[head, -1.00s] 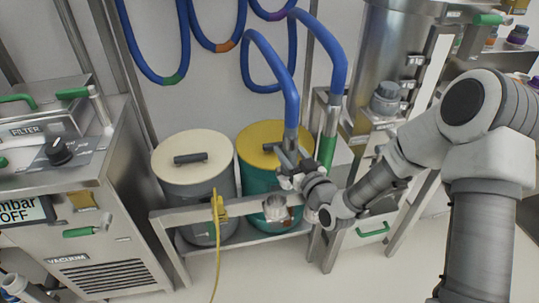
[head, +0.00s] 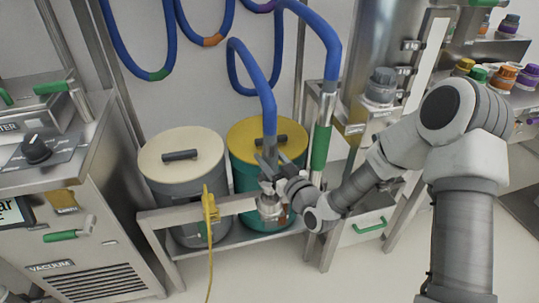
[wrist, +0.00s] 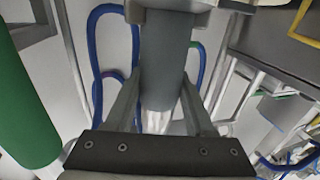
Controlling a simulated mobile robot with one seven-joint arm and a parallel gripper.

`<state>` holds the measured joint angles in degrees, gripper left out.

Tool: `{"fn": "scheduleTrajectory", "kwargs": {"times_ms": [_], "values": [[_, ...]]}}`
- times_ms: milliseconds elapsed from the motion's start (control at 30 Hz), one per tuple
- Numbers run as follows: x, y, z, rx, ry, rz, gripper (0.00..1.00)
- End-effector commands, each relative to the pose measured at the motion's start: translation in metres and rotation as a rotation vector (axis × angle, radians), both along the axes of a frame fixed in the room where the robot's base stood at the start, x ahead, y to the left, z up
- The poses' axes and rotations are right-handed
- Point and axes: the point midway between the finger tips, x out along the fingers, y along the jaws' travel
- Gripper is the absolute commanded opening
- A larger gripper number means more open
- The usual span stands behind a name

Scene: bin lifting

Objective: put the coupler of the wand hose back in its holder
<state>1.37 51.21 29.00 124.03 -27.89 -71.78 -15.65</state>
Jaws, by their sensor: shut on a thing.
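The wand hose (head: 262,88) is blue and arches down to a grey cuff with the metal coupler (head: 268,186) at its lower end. My gripper (head: 270,163) is shut on the coupler, which hangs roughly upright. In the wrist view a grey cylinder of it (wrist: 165,65) stands between the two fingers (wrist: 163,90). The holder (head: 268,209) is a metal cup on the front rail of the low rack. The coupler's lower end is right over or at the cup's mouth. I cannot tell whether it has entered, since gripper and coupler partly hide the mouth.
A second blue hose with a green sleeve (head: 320,147) stands close right of my gripper. A cream-lidded drum (head: 180,150) and a yellow-lidded drum (head: 243,132) are behind the rail (head: 160,218). A yellow cable (head: 210,210) hangs from the rail, left of the holder.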

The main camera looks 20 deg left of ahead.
Motion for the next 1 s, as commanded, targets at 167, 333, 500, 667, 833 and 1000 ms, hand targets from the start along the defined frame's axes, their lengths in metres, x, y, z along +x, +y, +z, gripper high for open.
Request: {"fn": "scheduleTrajectory", "kwargs": {"times_ms": [167,333,500,667,833,1000], "values": [[0.0,0.0,0.005,0.001,-0.004,0.0,0.0],[0.0,0.0,0.006,0.001,-0.003,0.0,0.0],[0.0,0.0,0.004,0.001,-0.003,0.0,0.0],[0.0,0.0,-0.003,0.001,-0.003,0.0,0.0],[0.0,0.0,-0.01,0.001,-0.003,0.0,0.0],[0.0,0.0,-0.018,0.001,-0.003,0.0,0.0]]}}
